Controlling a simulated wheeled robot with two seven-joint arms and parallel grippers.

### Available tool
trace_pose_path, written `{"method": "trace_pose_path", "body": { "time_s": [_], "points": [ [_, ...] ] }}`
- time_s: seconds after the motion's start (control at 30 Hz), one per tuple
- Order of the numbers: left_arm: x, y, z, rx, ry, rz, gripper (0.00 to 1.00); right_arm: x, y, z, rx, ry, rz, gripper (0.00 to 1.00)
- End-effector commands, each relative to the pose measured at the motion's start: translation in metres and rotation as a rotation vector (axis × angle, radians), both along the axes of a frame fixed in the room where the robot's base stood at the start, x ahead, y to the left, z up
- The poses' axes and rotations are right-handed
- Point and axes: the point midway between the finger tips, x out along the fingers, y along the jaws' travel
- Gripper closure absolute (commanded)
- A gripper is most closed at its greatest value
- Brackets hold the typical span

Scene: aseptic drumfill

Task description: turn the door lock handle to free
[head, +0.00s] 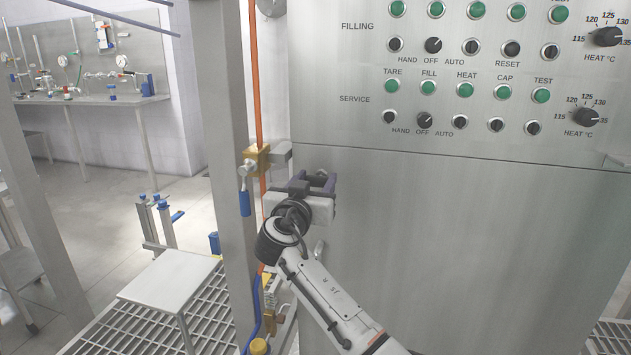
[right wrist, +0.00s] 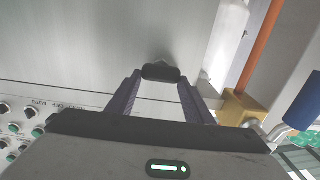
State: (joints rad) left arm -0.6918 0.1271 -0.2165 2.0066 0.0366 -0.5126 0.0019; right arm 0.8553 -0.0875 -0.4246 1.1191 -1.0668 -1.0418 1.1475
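My right gripper (head: 322,179) is at the left part of the steel cabinet front, below the control panel. In the right wrist view its two dark fingers (right wrist: 160,78) stand apart. A dark, rounded oblong handle (right wrist: 160,72), which looks like the door lock handle, lies between the fingertips, its long side across the gap. It sits close to both fingers; whether they touch it I cannot tell. Its base on the steel face is partly hidden behind it. In the head view the gripper hides this handle. My left gripper is in neither view.
A brass valve (head: 257,158) with a blue lever (head: 245,203) is just left of the gripper, beside an orange pipe (head: 255,75) and a steel post (head: 228,120). The control panel (head: 480,70) is above. A small steel table (head: 170,277) stands lower left. The cabinet face to the right is clear.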

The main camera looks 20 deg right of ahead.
Motion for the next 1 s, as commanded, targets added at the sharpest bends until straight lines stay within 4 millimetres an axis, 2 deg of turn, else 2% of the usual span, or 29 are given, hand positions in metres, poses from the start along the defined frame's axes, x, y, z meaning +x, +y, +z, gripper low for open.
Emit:
{"method": "trace_pose_path", "body": {
  "time_s": [0.1, 0.47, 1.0],
  "points": [
    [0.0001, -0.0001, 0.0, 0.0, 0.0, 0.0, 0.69, -0.0001, 0.0, -0.0002, 0.0, 0.0, 0.0, 0.76],
    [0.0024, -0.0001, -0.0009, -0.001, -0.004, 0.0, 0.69, 0.0002, 0.0007, -0.001, -0.062, 0.039, -0.001, 0.76],
    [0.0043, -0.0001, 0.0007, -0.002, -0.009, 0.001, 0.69, 0.0028, 0.0054, -0.0024, -0.449, 0.279, 0.0, 0.76]
  ]
}}
